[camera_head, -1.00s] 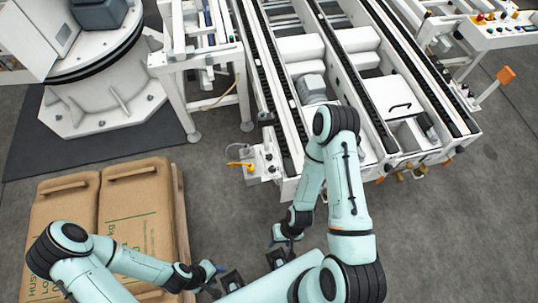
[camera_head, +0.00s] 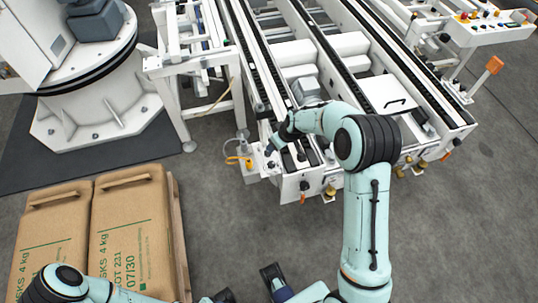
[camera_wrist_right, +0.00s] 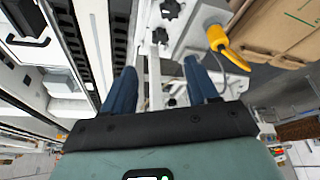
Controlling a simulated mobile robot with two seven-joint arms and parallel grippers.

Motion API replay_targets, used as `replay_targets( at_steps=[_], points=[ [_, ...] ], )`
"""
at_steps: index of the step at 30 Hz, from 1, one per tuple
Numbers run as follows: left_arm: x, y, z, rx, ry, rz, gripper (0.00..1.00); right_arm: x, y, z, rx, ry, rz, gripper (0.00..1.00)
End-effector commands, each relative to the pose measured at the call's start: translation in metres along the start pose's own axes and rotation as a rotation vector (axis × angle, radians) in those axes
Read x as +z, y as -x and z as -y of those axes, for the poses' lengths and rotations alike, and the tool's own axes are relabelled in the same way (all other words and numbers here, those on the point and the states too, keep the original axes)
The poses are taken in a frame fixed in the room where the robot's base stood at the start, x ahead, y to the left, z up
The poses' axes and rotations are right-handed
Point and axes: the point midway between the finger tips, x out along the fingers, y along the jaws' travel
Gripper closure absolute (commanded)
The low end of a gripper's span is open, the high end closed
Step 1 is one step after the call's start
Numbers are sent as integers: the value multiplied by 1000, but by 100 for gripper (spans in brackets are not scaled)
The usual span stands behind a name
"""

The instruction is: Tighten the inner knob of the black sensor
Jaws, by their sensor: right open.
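My right gripper (camera_head: 269,150) is over the front left corner of the conveyor, beside the small sensor bracket. In the right wrist view its two blue fingers are apart with nothing gripped (camera_wrist_right: 160,68). Beyond the fingertips, two black star-shaped knobs show, an upper knob (camera_wrist_right: 170,9) and a lower knob (camera_wrist_right: 160,36), by a pale rod. I cannot tell which is the inner one, and the black sensor body is not clearly visible. My left gripper (camera_head: 222,297) is partly in view at the bottom edge of the head view; its jaw state is unclear.
A yellow connector with a cable (camera_wrist_right: 224,42) sits close right of the knobs; it also shows in the head view (camera_head: 240,159). Stacked brown sacks (camera_head: 130,225) stand at left. Grey floor between is clear.

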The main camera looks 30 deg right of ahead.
Motion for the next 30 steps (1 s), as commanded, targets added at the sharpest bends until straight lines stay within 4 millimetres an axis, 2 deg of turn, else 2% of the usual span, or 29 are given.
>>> replay_targets(
  at_steps=[9,15,21,29,30],
  points=[
    [-2,-3,1,1,-1,-6,57,2,-70,1,-1,-3,3,41],
    [-3,-5,1,2,-1,-9,57,2,-102,1,-1,-2,3,41],
    [-3,-5,1,2,-1,-10,57,1,-115,1,0,-3,1,41],
    [-3,-5,1,2,-1,-10,57,1,-116,1,0,-3,0,41],
    [-3,-5,1,2,-1,-10,57,1,-116,1,-1,-3,0,45]
  ],
)
